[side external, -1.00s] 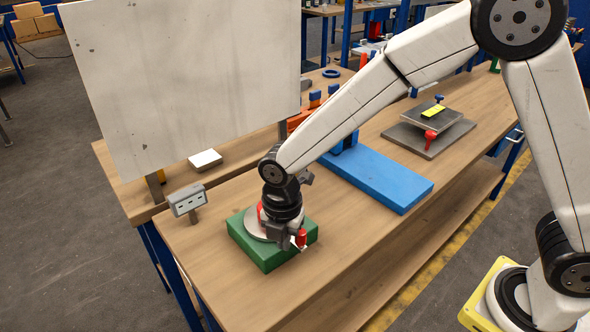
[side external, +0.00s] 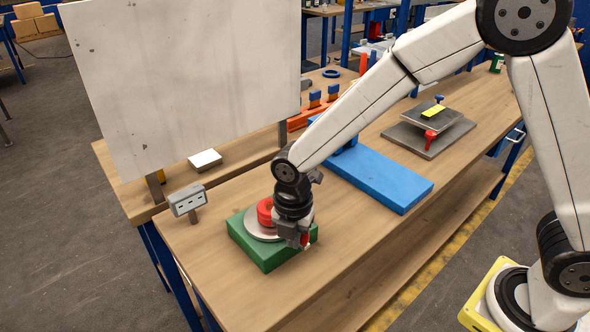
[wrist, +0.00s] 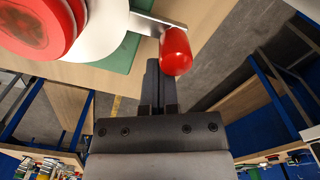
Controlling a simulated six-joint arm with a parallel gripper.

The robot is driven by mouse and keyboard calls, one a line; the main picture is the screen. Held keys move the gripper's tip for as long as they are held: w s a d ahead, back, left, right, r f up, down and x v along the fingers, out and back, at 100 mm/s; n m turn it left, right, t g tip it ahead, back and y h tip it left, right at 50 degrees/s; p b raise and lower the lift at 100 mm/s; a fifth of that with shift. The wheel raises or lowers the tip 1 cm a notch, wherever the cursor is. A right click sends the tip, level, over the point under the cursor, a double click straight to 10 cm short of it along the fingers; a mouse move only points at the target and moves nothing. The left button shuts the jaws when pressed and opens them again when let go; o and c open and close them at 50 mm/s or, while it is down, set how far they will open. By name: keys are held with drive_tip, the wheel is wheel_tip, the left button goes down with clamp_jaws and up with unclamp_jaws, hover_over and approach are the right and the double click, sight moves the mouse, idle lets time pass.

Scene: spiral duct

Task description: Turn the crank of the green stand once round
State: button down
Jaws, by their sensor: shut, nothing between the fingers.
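The green stand (side external: 262,257) sits at the near left end of the bench. It bears a silver disc with a red hub (side external: 265,212). The wrist view shows the hub (wrist: 38,25), the disc (wrist: 108,28), a corner of green (wrist: 122,58) and a flat metal crank arm (wrist: 150,22) ending in a red knob (wrist: 176,52). My gripper (side external: 299,242) is over the stand's right side, at the knob. In the wrist view my gripper's fingers (wrist: 154,72) are together and empty, just left of the knob; whether they touch it I cannot tell.
A small grey socket box (side external: 187,200) stands left of the stand, before a large pale board (side external: 185,80). A blue slab (side external: 375,180) lies farther back under my arm, with a grey plate fixture (side external: 430,133) beyond. Bare bench (side external: 330,250) is to the right.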

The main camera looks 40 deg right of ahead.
drive_tip(key=shift+d, duration=0.1)
drive_tip(key=shift+s+d, duration=0.1)
drive_tip(key=shift+d, duration=0.85)
drive_tip(key=shift+d, duration=0.15)
drive_tip(key=shift+d, duration=0.85)
drive_tip(key=shift+w+d, duration=0.25)
drive_tip(key=shift+d, duration=0.25)
drive_tip(key=shift+w+d, duration=0.25)
drive_tip(key=shift+d, duration=0.2)
drive_tip(key=shift+d, duration=0.1)
drive_tip(key=shift+w+d, duration=0.55)
drive_tip(key=shift+d, duration=0.2)
